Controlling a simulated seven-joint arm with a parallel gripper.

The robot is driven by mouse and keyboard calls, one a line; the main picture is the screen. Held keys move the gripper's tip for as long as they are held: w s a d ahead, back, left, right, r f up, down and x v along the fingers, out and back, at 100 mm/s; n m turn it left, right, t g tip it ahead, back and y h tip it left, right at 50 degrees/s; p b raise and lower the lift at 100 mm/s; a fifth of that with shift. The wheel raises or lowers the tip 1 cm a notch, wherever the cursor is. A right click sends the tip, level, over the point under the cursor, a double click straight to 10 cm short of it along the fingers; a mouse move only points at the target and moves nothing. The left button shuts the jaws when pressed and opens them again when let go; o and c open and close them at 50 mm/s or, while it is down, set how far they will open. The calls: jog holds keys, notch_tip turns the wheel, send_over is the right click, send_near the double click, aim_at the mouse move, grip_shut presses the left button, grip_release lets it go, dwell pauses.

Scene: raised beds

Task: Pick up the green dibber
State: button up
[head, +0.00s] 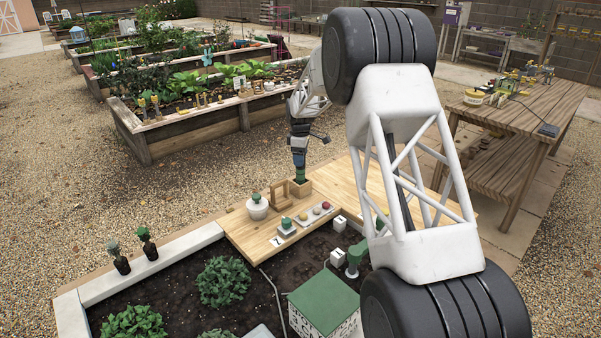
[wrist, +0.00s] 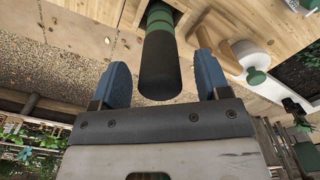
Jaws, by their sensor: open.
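The green dibber (wrist: 159,20) stands upright in a square hole of a small wooden box (head: 303,188). In the wrist view its black handle end points toward my gripper, with green bands below it. In the head view only a short green part (head: 300,174) shows above the box. My gripper (head: 299,157) is above the box, pointing down. In the wrist view its two blue fingers (wrist: 160,60) are apart, one on each side of the black handle, with gaps visible on both sides. The dibber's lower end is hidden in the box.
A white jar with a green lid (head: 257,207) and a wooden frame (head: 278,194) stand just left of the box. A tray of coloured balls (head: 317,213) and a green-knobbed block (head: 287,228) lie nearer. The wooden board (head: 340,181) is clear to the right.

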jog(key=shift+f, duration=0.6)
jog(key=c, duration=1.1)
jog(key=shift+r, duration=0.15)
jog(key=shift+c, duration=0.2)
jog(key=shift+r, duration=4.9)
